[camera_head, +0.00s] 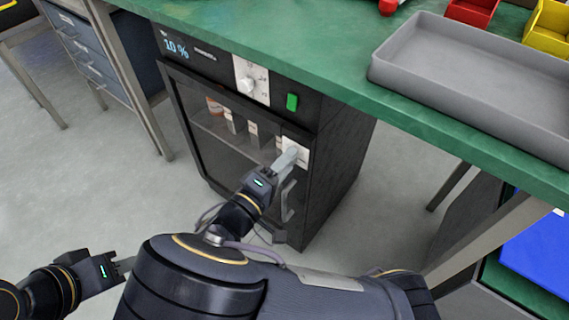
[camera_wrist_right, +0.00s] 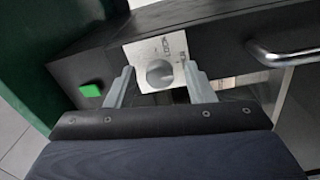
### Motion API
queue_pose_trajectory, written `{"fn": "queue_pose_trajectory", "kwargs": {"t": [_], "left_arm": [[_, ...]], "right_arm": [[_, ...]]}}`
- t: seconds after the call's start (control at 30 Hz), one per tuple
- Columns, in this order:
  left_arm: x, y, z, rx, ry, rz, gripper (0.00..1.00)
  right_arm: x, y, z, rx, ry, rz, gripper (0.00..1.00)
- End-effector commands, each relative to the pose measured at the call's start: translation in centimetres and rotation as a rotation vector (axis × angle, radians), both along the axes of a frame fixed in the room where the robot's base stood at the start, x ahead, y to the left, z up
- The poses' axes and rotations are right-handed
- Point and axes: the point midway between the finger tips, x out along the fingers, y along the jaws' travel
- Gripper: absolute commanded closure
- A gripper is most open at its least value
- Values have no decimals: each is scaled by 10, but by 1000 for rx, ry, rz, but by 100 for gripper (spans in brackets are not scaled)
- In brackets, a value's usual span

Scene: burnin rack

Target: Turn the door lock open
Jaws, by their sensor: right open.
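The door lock (camera_head: 297,147) is a pale plate on the upper right of the black cabinet's glass door (camera_head: 225,125). In the right wrist view the lock (camera_wrist_right: 160,73) shows a round grey part on a light plate with dark lettering. My right gripper (camera_head: 290,157) is at the lock, and in the head view its fingers cover part of the plate. In the wrist view the right gripper (camera_wrist_right: 160,85) is open, with one finger on each side of the round part. Contact cannot be told. My left gripper (camera_head: 122,266) is low at the left, away from the cabinet.
A metal door handle (camera_head: 288,200) is below the lock. Above the door are a white dial panel (camera_head: 251,80), a green button (camera_head: 292,102) and a "10 %" display (camera_head: 176,47). The green bench top (camera_head: 300,50) overhangs the cabinet and carries a grey tray (camera_head: 470,75).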

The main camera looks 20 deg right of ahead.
Motion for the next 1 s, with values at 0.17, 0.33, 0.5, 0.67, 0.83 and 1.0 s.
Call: {"fn": "queue_pose_trajectory", "kwargs": {"t": [0.17,0.33,0.5,0.67,0.83,1.0], "left_arm": [[0,0,6,0,0,0,64],[0,0,14,0,0,0,64],[0,0,18,0,0,0,64],[0,0,19,0,0,0,64],[0,0,19,0,0,0,64],[0,0,19,0,0,0,64]], "right_arm": [[-10,15,1,-1,0,5,52],[-29,39,0,0,0,5,52],[-43,56,-1,0,-1,2,52],[-48,62,-3,0,0,1,52],[-48,62,-3,0,0,0,52],[-48,61,-3,0,0,0,52]]}}
